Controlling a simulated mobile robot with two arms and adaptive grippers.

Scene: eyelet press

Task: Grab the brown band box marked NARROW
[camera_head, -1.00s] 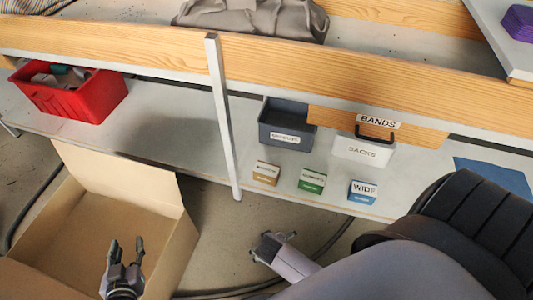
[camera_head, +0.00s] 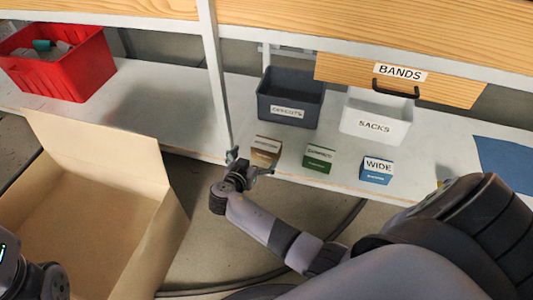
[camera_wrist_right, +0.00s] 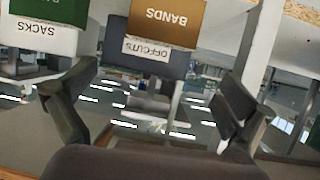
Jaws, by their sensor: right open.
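The brown band box (camera_head: 266,150) stands on the grey shelf near its front edge; its label is too small to read surely. My right gripper (camera_head: 251,165) is open and empty just in front of the box, on its near left side. In the right wrist view the brown box (camera_wrist_right: 167,22) appears upside down at the top, its face reading BANDS. It lies beyond the spread fingers (camera_wrist_right: 155,105), with no contact visible. My left arm shows only partly at the lower left of the head view; its fingers are not seen.
A green box (camera_head: 319,158) and a blue WIDE box (camera_head: 377,170) stand right of the brown one. Behind are a grey OFFCUTS bin (camera_head: 290,112) and a white SACKS bin (camera_head: 375,125). A white post (camera_head: 216,80) rises close left. An open carton (camera_head: 145,150) is lower left.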

